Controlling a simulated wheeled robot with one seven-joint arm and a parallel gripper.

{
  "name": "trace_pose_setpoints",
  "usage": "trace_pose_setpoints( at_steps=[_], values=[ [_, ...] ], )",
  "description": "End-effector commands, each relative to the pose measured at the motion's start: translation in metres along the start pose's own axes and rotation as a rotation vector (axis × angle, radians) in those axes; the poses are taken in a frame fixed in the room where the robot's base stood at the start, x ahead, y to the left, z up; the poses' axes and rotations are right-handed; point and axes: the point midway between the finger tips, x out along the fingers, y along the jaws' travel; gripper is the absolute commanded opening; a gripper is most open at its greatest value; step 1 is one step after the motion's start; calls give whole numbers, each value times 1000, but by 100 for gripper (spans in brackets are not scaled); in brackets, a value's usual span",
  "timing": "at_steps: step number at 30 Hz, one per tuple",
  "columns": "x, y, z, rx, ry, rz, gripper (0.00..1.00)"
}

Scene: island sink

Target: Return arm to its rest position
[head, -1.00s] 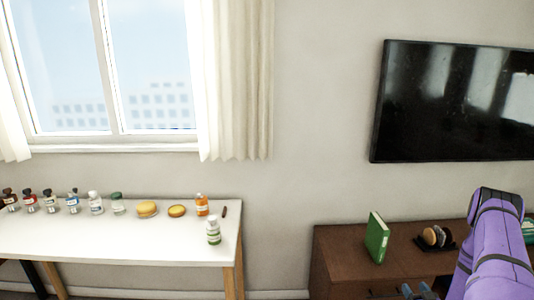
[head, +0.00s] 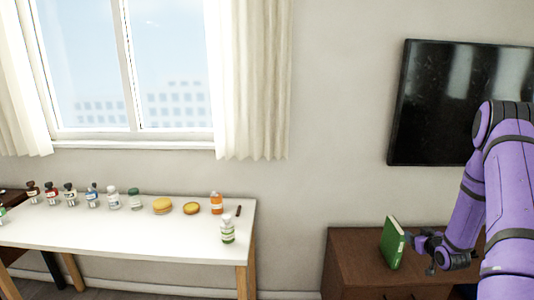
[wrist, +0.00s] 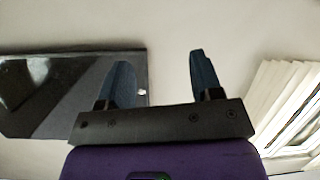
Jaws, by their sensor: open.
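My purple arm (head: 497,195) reaches in from the right side of the head view and bends down over the brown cabinet. My gripper (head: 425,252) is at its lower end, close to the green book in the picture; I cannot tell whether they touch. In the wrist view the two dark fingers of my gripper (wrist: 160,68) stand well apart with only wall between them, so it is open and empty.
The green book (head: 392,243) stands on the brown cabinet (head: 350,270). A wall screen (head: 440,100) hangs above. A white table (head: 130,235) at left holds several bottles and round yellow items. Wall and floor gap separate table and cabinet.

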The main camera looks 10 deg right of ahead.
Motion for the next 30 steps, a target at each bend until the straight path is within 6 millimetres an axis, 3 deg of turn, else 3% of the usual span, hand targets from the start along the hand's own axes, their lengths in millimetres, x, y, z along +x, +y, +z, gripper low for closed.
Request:
trace_pose_setpoints(
  at_steps=[1,3,14,23,30],
  values=[
    [1,-3,-24,-16,-16,-1,59],
    [0,-8,-49,-31,-48,0,59],
    [-32,-44,-171,-75,-201,13,59],
    [-91,-86,-254,-75,-315,20,59],
    [-156,-124,-303,-54,-401,12,59]
  ],
)
